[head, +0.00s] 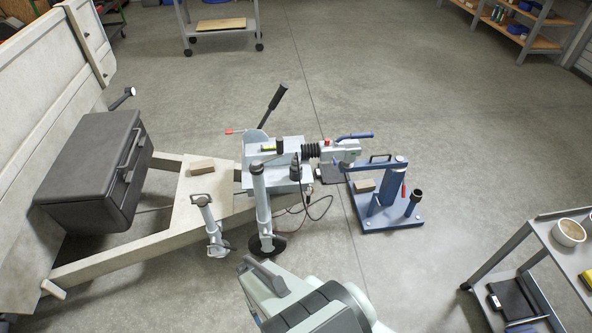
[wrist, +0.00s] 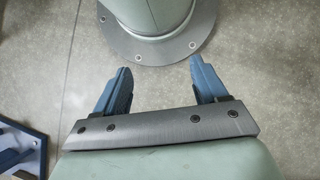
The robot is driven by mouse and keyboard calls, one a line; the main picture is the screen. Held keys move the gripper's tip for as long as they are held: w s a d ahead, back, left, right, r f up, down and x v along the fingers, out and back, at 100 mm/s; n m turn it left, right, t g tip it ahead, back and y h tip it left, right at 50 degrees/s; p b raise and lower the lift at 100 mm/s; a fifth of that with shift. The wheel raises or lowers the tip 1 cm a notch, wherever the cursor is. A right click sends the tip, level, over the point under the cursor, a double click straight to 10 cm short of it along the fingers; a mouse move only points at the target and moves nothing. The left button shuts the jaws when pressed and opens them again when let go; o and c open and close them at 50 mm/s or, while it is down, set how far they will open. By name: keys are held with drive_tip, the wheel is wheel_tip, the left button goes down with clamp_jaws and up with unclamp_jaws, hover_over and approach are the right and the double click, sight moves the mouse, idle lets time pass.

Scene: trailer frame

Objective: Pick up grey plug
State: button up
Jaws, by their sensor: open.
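I cannot pick out the grey plug for certain in either view. In the head view a thin dark and red cable (head: 318,212) hangs in loops below the trailer coupling (head: 335,150), beside the jockey wheel post (head: 262,205). A small grey piece (head: 309,190) at the cable's upper end may be the plug, but it is too small to tell. My gripper (wrist: 160,66) shows in the wrist view with its two blue fingers apart and nothing between them. It points over bare floor, away from the cable.
A blue stand (head: 380,215) with a raised post is under and right of the coupling. A black box (head: 95,170) sits on the trailer frame (head: 175,235). A grey cart (head: 560,250) with a bowl (head: 569,232) is at the right. Concrete floor lies open between stand and cart.

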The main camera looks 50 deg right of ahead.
drive_tip(key=w+d+f+m+t+y, duration=0.1)
drive_tip(key=w+d+m+t, duration=0.15)
drive_tip(key=d, duration=0.55)
drive_tip(key=m+t+h, duration=0.5)
drive_tip(key=t+h, duration=0.9)
drive_tip(key=h, duration=0.4)
approach(296, 166)
drive_tip(key=shift+n, duration=0.25)
drive_tip(key=x, duration=0.6)
drive_tip(key=shift+s+d+f, duration=0.1)
drive_tip(key=shift+s+d, duration=0.05)
drive_tip(key=shift+d, duration=0.15)
drive_tip(key=shift+w+x, duration=0.15)
drive_tip(key=shift+x, duration=1.35)
drive_tip(key=shift+w+x, duration=0.15)
drive_tip(key=shift+x, duration=1.35)
drive_tip(key=shift+s+a, duration=0.1)
drive_tip(key=shift+a, duration=0.15)
